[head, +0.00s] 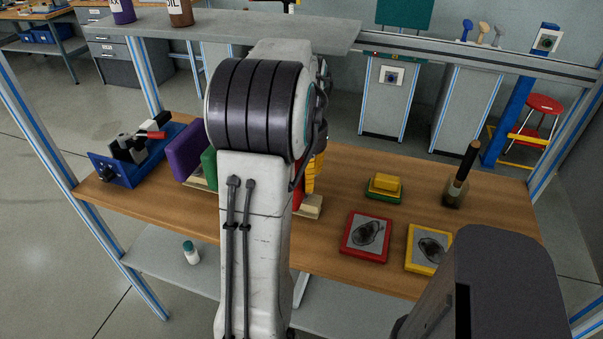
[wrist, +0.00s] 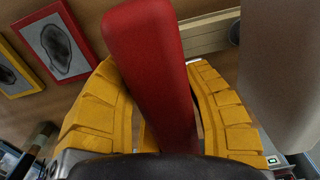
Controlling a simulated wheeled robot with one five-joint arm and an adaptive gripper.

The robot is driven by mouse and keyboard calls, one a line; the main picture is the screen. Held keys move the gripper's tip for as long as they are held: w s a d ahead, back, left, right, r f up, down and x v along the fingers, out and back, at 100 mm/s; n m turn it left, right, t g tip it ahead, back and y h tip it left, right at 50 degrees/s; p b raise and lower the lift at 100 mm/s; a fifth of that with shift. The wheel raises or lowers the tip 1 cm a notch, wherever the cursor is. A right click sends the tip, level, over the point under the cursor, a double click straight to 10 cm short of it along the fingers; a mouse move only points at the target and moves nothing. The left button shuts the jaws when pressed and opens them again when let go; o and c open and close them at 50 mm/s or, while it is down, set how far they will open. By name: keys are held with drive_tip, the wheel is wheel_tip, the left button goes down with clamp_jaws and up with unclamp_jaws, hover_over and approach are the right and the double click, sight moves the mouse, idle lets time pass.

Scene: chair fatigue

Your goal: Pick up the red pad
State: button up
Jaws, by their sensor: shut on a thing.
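The red pad (wrist: 150,50) stands between the two yellow fingers of my gripper (wrist: 155,78) in the wrist view, with a finger against each side. My gripper is shut on it. In the head view my arm hides most of the gripper; some yellow finger (head: 317,173) shows at the arm's right edge. A thin strip of the red pad (head: 297,196) shows there too. Whether the pad is clear of the pale holder (head: 311,208) beneath it cannot be told.
A red-framed plate (head: 348,252), a yellow-framed plate (head: 411,266), a yellow-green block (head: 384,187) and a brush (head: 461,174) are right. A grey shelf (head: 230,32) overhangs.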

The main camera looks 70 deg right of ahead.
drive_tip(key=shift+c, duration=0.6)
drive_tip(key=shift+r, duration=0.15)
